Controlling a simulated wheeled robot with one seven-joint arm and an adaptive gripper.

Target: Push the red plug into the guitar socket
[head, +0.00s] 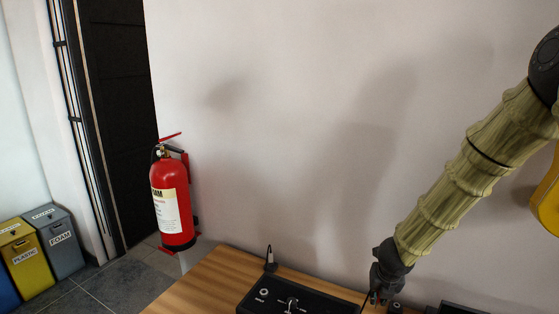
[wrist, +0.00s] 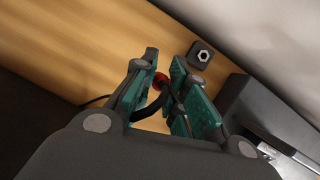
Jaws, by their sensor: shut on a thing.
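My gripper (wrist: 165,70) shows in the wrist view with its teal-padded fingers closed around the red plug (wrist: 160,80). Only a small red part of the plug shows between the fingers, with a dark cable curving away from it. In the head view my gripper (head: 378,292) is at the lower right, low over the table's back part; the plug is not discernible there. A small black block with a bright hexagonal nut around a hole (wrist: 202,55) lies just beyond the right fingertip, apart from the plug. I cannot read a label on it, so I cannot tell whether it is the guitar socket.
A black panel box (head: 250,304) with a round socket and a switch stands on the wooden table (head: 205,275). A small upright black piece with a cable (head: 270,262) stands behind it. A dark case (wrist: 235,105) is right of my fingers. The wall is close behind.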

